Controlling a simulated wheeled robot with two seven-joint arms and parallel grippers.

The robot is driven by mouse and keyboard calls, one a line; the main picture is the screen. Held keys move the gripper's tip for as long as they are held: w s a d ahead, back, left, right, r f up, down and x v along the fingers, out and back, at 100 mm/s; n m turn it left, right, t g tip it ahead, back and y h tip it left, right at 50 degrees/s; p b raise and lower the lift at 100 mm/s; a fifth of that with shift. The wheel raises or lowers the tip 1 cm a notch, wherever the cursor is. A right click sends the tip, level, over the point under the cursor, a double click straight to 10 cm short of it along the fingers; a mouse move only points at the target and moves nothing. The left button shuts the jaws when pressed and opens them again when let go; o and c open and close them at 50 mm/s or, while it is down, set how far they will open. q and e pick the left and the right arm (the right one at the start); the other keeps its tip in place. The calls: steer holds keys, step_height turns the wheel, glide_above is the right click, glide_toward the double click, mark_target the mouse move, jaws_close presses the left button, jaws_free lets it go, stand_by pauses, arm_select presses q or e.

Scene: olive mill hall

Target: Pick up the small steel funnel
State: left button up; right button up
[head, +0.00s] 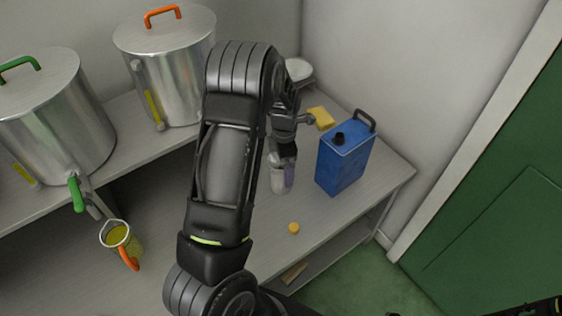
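I cannot make out the small steel funnel for certain. A pale grey round thing with a wide rim (299,70) stands at the back of the bench, partly hidden by my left arm; I cannot tell whether it is the funnel. My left arm rises through the middle of the view and bends down over the bench. The fingers are not clear. My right gripper is not in view.
A blue can (342,163) with a black cap stands at right, a yellow sponge (320,117) behind it. Two steel vats (60,125) (178,75) and a jug of yellow-green liquid (125,242) are left. A green door (490,210) is right.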

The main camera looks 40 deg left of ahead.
arm_select(q)
steer(key=shift+c, duration=0.4)
steer(key=c, duration=1.3)
steer(key=shift+r, duration=0.15)
step_height(320, 180, up, 10)
steer(key=shift+f+b, duration=0.1)
steer(key=shift+b, duration=0.2)
stand_by(0.3)
